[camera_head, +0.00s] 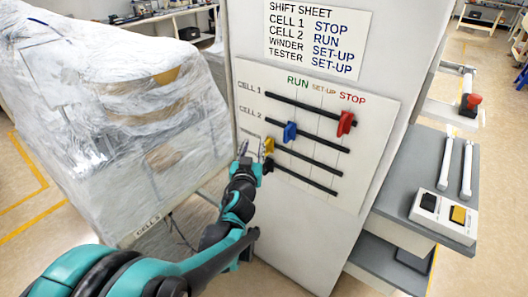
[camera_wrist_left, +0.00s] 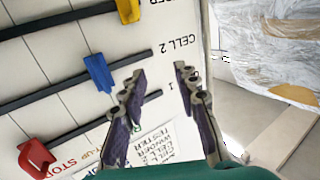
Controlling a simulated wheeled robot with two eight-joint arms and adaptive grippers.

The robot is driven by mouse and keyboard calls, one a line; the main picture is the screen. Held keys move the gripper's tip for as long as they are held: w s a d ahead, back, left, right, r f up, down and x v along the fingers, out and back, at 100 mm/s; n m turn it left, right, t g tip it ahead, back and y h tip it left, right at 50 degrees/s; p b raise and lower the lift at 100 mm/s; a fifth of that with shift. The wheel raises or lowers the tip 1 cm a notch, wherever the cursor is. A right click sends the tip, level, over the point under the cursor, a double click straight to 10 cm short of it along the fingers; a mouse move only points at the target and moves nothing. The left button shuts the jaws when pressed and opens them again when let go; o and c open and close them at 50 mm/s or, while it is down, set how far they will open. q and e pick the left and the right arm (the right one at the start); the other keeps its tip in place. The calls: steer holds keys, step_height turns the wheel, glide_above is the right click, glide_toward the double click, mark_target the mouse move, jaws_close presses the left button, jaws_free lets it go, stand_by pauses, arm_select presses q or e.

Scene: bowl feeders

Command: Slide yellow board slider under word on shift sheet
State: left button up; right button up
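The yellow slider (camera_head: 269,146) sits at the left end of the third track, the winder row, on the white board (camera_head: 375,105). It also shows at the top edge of the left wrist view (camera_wrist_left: 128,10). The shift sheet (camera_head: 318,35) above lists WINDER as SET-UP. The board's columns read RUN, SET-UP, STOP from left to right. My left gripper (camera_head: 252,155) is just left of the yellow slider, near the board's left edge. In the left wrist view its fingers (camera_wrist_left: 160,76) are apart with nothing between them. My right gripper is out of view.
The blue slider (camera_head: 290,132) is on the CELL 2 track, left of its middle. The red slider (camera_head: 346,123) is near the STOP end of CELL 1. A plastic-wrapped machine (camera_head: 110,110) stands left; a grey shelf (camera_head: 400,185) with a button box (camera_head: 443,216) is right.

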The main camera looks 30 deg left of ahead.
arm_select(q)
step_height(320, 180, down, 3)
steer(key=w+a+m+t+h, duration=0.2)
steer(key=w, duration=0.1)
steer(key=m+h, duration=0.2)
steer(key=h, duration=0.1)
glide_toward(267, 148)
steer(key=w, duration=0.2)
steer(key=w+r+b, duration=0.1)
steer(key=w, duration=0.1)
steer(key=w+r+b, duration=0.1)
steer(key=w, duration=0.1)
steer(key=shift+w+a, duration=0.1)
steer(key=shift+a, duration=0.15)
jaws_close()
